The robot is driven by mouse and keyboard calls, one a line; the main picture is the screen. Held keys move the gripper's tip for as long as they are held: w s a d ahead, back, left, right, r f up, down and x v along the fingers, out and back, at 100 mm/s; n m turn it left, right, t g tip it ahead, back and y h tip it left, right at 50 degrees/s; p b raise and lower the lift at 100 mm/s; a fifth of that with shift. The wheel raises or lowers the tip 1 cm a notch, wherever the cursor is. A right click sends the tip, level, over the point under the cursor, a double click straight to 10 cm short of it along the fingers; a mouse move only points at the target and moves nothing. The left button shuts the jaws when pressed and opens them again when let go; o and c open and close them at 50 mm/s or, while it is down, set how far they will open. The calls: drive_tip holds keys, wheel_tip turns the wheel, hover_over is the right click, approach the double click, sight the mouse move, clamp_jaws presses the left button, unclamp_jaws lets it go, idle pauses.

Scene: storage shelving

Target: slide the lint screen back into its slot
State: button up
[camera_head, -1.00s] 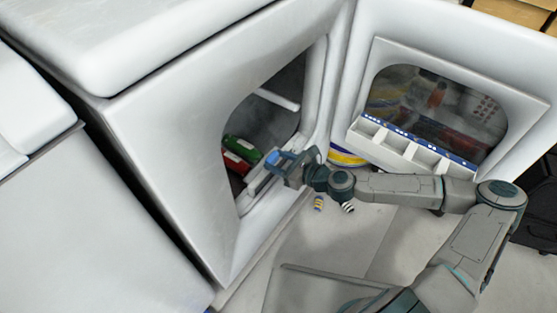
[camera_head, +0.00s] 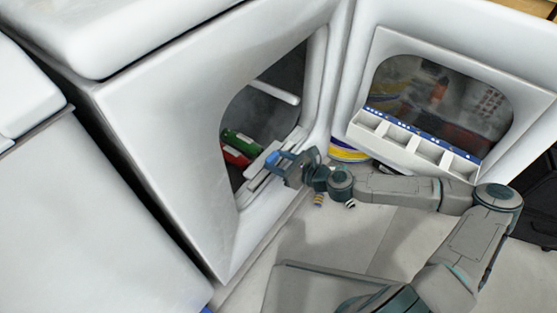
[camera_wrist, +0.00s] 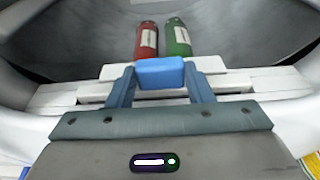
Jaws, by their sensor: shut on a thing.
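The white lint screen (camera_wrist: 205,66) shows in the wrist view as a pale bar just beyond my fingertips, at the lower rim of the dryer opening. In the head view the screen (camera_head: 258,165) is a pale strip beside the fingertips. My gripper (camera_head: 278,160) is at that rim, shut on the screen. In the wrist view my gripper (camera_wrist: 160,74) has blue fingers, with a blue block between them that hides the grip. The slot lies in the white rim (camera_wrist: 265,82); its mouth is hidden, so I cannot tell how deep the screen sits.
A red can (camera_wrist: 147,40) and a green can (camera_wrist: 178,38) lie inside the drum, just past the screen. The open door (camera_head: 345,90) stands to the right with a white compartment tray (camera_head: 398,146).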

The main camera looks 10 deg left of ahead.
drive_tip(key=shift+f+b, duration=0.4)
drive_tip(key=shift+f, duration=0.3)
drive_tip(key=o, duration=1.2)
drive_tip(key=shift+d, duration=0.1)
drive_tip(key=p+v, duration=0.4)
drive_tip(key=v, duration=0.9)
drive_tip(key=shift+s+d+p, duration=0.2)
drive_tip(key=shift+d+p, duration=0.05)
drive_tip(key=shift+p, duration=0.05)
drive_tip(key=shift+s, duration=0.1)
